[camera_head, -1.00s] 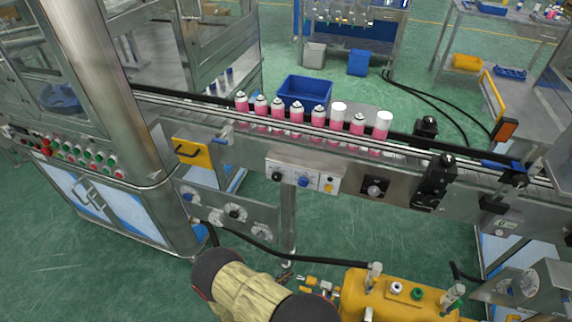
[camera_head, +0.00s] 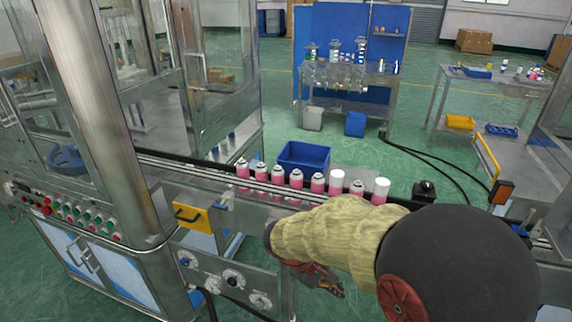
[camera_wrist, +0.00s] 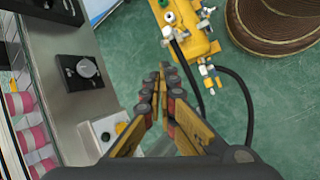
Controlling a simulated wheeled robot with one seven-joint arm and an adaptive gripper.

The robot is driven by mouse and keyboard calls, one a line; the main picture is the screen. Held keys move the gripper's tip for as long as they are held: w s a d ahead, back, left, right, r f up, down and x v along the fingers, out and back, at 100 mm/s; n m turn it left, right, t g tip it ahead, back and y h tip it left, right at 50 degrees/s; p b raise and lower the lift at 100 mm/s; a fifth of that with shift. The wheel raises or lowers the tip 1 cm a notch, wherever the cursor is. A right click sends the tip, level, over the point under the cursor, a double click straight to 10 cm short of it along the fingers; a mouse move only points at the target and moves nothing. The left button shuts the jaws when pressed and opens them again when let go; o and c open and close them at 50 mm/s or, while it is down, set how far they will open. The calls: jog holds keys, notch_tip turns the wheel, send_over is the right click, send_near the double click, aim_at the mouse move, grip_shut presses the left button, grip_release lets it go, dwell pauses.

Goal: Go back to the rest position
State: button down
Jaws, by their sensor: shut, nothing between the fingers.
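My gripper (camera_head: 335,288) is in front of the conveyor in the head view, below the line of cans. In the wrist view its two fingers (camera_wrist: 166,92) come together at the tips, with nothing seen between them. My arm in its tan sleeve crosses the right part of the head view and hides part of the conveyor front. Several pink and white aerosol cans (camera_head: 296,179) stand upright in a row on the conveyor (camera_head: 159,164), some with white caps. The gripper is apart from them.
A blue bin (camera_head: 303,157) stands behind the cans. The machine cabinet (camera_head: 95,262) with buttons is at left. In the wrist view, a control panel (camera_wrist: 82,70) lies close at left, and a yellow tank (camera_wrist: 190,30) and a brown coil (camera_wrist: 275,22) are beyond over green floor.

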jog(key=s+d+r+m+t+y, duration=0.2)
jog(key=s+r+m+y, duration=0.1)
jog(key=s+r, duration=0.6)
jog(key=s+d+r+m+t+y+p, duration=0.1)
jog(key=s+d+r+m+t+y, duration=0.1)
jog(key=s+r+m, duration=0.4)
jog(key=s+d+r+y, duration=0.1)
jog(key=s+r, duration=0.2)
jog(key=shift+s+d+r+t+y, duration=0.15)
jog(key=shift+d+r+t+y, duration=0.15)
jog(key=shift+r, duration=0.1)
